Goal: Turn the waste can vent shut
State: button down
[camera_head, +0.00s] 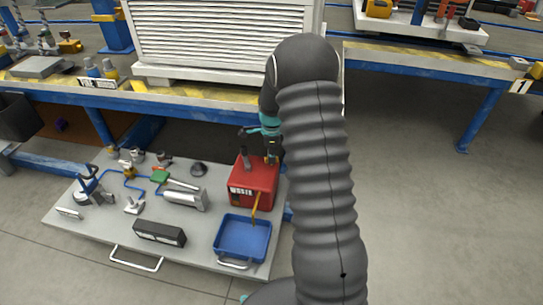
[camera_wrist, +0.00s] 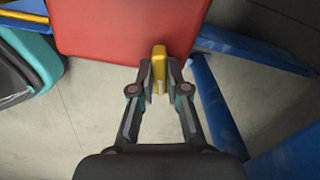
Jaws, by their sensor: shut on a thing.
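The waste can (camera_head: 250,190) is a red box-shaped can on the grey board, with a dark upright part on its top and a yellow spout (camera_head: 256,206) at its front. In the wrist view the red can (camera_wrist: 115,28) fills the top. Its vent (camera_wrist: 159,66) is a small yellow piece at the can's edge. My gripper (camera_wrist: 159,88) is shut on this yellow vent, one fingertip on each side. In the head view my gripper (camera_head: 271,154) is small and partly hidden at the can's back right, so the vent's angle is unclear there.
A blue tray (camera_head: 221,250) lies in front of the can. The grey board (camera_head: 88,238) also holds a silver cylinder (camera_head: 185,197), a dark box (camera_head: 159,233) and several small fittings. A blue-framed workbench (camera_head: 190,100) stands behind. Blue legs (camera_wrist: 210,105) stand close right of my gripper.

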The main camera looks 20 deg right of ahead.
jog(key=shift+f+m, duration=0.15)
jog(key=shift+m, duration=1.35)
jog(key=c, duration=1.2)
grip_release()
jog(key=shift+a, duration=0.1)
jog(key=shift+o, duration=0.2)
notch_tip(320, 180, up, 12)
